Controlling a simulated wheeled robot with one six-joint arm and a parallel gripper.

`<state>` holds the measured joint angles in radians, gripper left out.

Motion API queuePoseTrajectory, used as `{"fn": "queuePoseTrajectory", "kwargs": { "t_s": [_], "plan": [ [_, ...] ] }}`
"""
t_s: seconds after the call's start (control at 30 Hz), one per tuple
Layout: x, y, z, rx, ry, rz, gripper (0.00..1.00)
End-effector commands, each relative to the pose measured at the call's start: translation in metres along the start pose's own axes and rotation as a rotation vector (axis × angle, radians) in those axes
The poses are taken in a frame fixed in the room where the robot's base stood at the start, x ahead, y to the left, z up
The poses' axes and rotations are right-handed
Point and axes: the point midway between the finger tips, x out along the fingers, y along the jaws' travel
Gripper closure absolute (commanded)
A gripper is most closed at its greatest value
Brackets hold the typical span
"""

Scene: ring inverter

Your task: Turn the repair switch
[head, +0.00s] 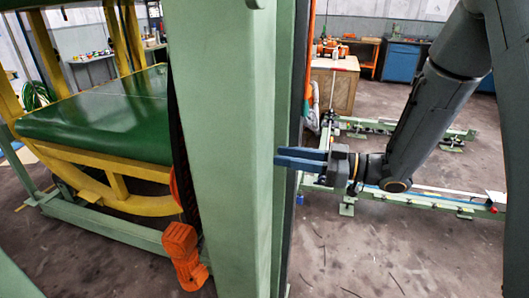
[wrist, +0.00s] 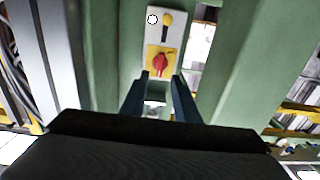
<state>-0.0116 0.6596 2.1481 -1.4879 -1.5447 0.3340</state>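The repair switch shows in the wrist view as a red rotary knob (wrist: 160,63) on a yellow plate. It sits on a pale grey box (wrist: 166,30), mounted on a green frame. A white round spot and a yellow-brown knob are above it on the same box. My gripper (wrist: 161,77) is open, its two dark blue fingers apart with nothing between them. The fingertips appear just below the red knob, one toward each side; I cannot tell whether they touch it. In the head view, my gripper (head: 286,157) reaches left to the green post; the switch is hidden there.
A tall green post (head: 222,150) stands close in front. Left of it is a green-topped yellow machine (head: 100,110) with an orange part (head: 183,255) hanging low. A low green rail frame (head: 410,195) lies on the floor behind my arm. Open floor is at lower right.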

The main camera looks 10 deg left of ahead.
Motion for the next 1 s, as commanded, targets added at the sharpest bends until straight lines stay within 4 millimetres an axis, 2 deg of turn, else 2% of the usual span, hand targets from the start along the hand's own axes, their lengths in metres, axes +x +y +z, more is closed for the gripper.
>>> {"fn": "queuePoseTrajectory", "kwargs": {
  "t_s": [0.2,0.4,0.77,0.93,1.0],
  "plan": [
    [0.036,-0.002,-0.001,0.001,-0.002,-0.002,0.72],
    [0.058,0.000,-0.001,-0.001,-0.002,0.000,0.72],
    [0.064,0.000,0.000,-0.001,-0.003,0.003,0.72],
    [0.064,0.000,0.000,-0.001,-0.003,0.003,0.97],
    [0.064,0.000,0.000,-0.001,-0.003,0.003,1.00]
  ]
}}
